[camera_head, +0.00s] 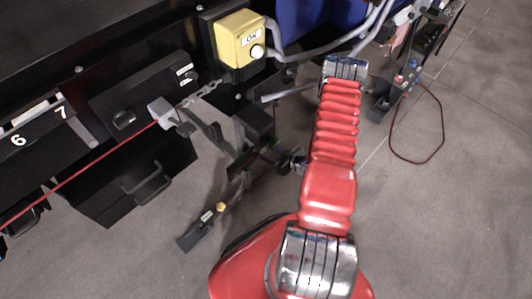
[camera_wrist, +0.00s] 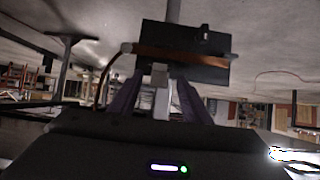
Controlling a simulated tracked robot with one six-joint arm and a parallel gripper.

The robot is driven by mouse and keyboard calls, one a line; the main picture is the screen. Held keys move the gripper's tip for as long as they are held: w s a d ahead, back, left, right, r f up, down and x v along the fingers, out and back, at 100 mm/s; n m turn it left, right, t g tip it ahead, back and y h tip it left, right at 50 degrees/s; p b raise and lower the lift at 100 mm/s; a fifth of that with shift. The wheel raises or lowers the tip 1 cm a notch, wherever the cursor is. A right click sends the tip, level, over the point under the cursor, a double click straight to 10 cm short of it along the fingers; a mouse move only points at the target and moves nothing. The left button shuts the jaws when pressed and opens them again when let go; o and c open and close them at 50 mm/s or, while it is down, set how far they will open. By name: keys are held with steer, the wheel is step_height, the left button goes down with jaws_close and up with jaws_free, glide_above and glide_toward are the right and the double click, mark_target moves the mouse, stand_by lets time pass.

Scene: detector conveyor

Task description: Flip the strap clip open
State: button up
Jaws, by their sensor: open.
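The light grey strap clip (camera_head: 162,112) sits at the right end of a taut red strap (camera_head: 88,166), in front of a black conveyor housing. My gripper (camera_head: 188,117) comes in from the right in the head view, with its grey fingers just beside the clip. In the wrist view, my gripper (camera_wrist: 160,84) has its two dark fingers apart, with a pale block between or just beyond their tips. This is probably part of the clip. An orange-red strap (camera_wrist: 185,52) crosses a black box behind it. Contact with the clip cannot be told.
A short chain (camera_head: 203,90) hangs right of the clip. Black drawers with handles (camera_head: 147,183) lie below the strap. The grey floor (camera_head: 470,200) is open to the right.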

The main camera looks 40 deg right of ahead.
steer(key=v, duration=0.9)
steer(key=shift+s, duration=0.15)
